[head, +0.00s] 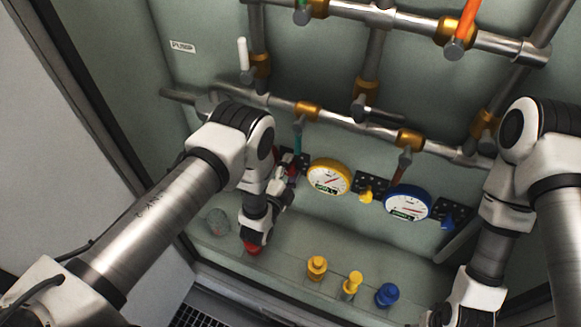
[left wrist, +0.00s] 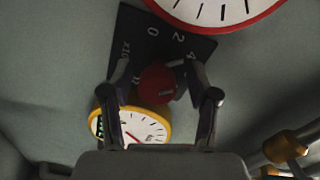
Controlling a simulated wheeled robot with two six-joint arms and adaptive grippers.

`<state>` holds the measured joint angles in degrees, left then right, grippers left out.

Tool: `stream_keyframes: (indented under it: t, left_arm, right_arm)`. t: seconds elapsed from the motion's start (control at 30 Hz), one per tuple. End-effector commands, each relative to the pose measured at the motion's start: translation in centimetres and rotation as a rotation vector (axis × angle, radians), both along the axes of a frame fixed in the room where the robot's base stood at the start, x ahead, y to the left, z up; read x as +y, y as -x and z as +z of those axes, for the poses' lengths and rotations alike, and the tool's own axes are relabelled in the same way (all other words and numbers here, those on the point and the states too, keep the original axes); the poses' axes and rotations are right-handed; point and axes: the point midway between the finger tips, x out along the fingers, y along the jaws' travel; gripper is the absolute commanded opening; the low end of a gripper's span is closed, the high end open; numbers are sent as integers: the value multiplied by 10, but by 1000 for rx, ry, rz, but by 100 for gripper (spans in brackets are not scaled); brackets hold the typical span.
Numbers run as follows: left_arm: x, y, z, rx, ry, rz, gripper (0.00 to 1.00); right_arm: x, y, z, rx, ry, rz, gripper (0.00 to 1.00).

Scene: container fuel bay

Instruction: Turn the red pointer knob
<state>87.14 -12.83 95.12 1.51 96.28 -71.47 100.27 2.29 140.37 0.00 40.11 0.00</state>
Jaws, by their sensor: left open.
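The red pointer knob (left wrist: 157,84) sits on a dark plate (left wrist: 150,40) with white numerals in the left wrist view. My left gripper (left wrist: 156,76) is open, with one finger on each side of the knob. I cannot tell whether either finger touches it. In the head view my left gripper (head: 287,172) is at the panel, left of the yellow gauge (head: 328,177), and hides most of the knob and its plate. My right arm comes down at the right of the head view; its fingers are not visible.
A red-rimmed gauge (left wrist: 222,10) is beside the plate. A blue gauge (head: 407,204), a yellow knob (head: 366,195) and a blue knob (head: 447,222) are farther right. Pipes with valve handles run above. Yellow and blue fittings (head: 317,267) (head: 387,294) stand on the ledge below.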

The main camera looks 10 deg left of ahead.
Motion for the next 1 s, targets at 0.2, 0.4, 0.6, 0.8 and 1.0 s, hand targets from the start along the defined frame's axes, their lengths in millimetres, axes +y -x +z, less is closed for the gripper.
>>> stream_keyframes:
  t: [0.2,0.4,0.6,0.8,1.0]
  left_arm:
    - [5,25,0,5,-1,-1,60]
    - [12,63,2,3,-1,0,60]
    - [15,74,4,-1,0,0,60]
    - [15,74,4,-1,0,0,60]
    - [15,73,4,-1,0,0,60]
  right_arm:
    - [0,0,-2,0,0,0,57]
    - [0,0,-2,0,0,0,57]
    - [0,0,-2,0,0,0,57]
    - [0,0,0,0,0,0,57]
    - [0,0,0,0,0,0,57]
